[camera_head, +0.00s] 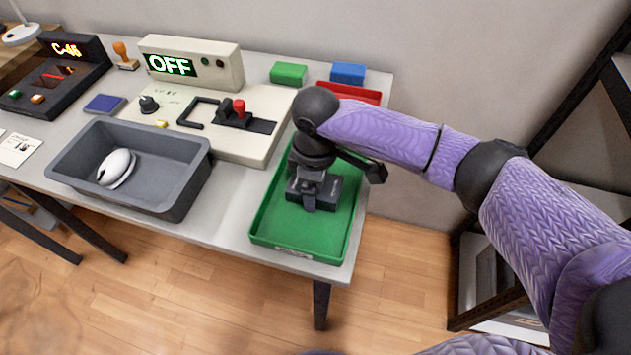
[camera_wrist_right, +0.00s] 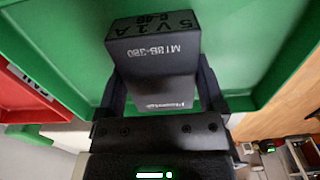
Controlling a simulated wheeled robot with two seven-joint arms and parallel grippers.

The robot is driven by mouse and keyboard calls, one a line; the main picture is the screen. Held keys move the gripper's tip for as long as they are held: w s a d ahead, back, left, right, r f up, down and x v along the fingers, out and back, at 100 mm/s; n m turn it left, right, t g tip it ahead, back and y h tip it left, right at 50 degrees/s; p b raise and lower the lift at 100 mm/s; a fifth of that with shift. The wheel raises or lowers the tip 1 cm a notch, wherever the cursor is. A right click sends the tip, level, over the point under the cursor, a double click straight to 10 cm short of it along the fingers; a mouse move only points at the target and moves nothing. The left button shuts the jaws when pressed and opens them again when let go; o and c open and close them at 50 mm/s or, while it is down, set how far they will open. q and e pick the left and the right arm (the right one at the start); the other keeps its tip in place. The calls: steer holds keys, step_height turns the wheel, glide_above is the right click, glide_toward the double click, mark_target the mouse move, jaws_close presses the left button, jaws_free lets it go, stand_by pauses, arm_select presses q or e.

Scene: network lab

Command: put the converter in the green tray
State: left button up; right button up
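The converter is a small black box with printed lettering (camera_wrist_right: 152,75). In the head view the dark converter (camera_head: 343,190) is inside the green tray (camera_head: 265,239), low over or on its floor; I cannot tell if it touches the floor. My right gripper (camera_head: 312,199) reaches down into the tray. In the right wrist view its two fingers (camera_wrist_right: 162,85) lie along both sides of the converter and appear shut on it. My left gripper is not in view.
A red tray (camera_head: 348,94) adjoins the green tray's far end, with green (camera_head: 288,74) and blue (camera_head: 348,73) blocks nearby. Left of the green tray are a beige control panel (camera_head: 262,104) and a grey bin (camera_head: 190,185) holding a white mouse (camera_head: 117,167). The table's edge is close on the right.

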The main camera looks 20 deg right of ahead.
steer(key=shift+o, duration=0.7)
steer(key=shift+r, duration=0.35)
arm_select(q)
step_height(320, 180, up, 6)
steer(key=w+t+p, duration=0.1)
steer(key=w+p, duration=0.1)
steer(key=p, duration=0.4)
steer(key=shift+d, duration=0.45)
arm_select(e)
step_height(320, 180, up, 12)
steer(key=shift+f, duration=0.2)
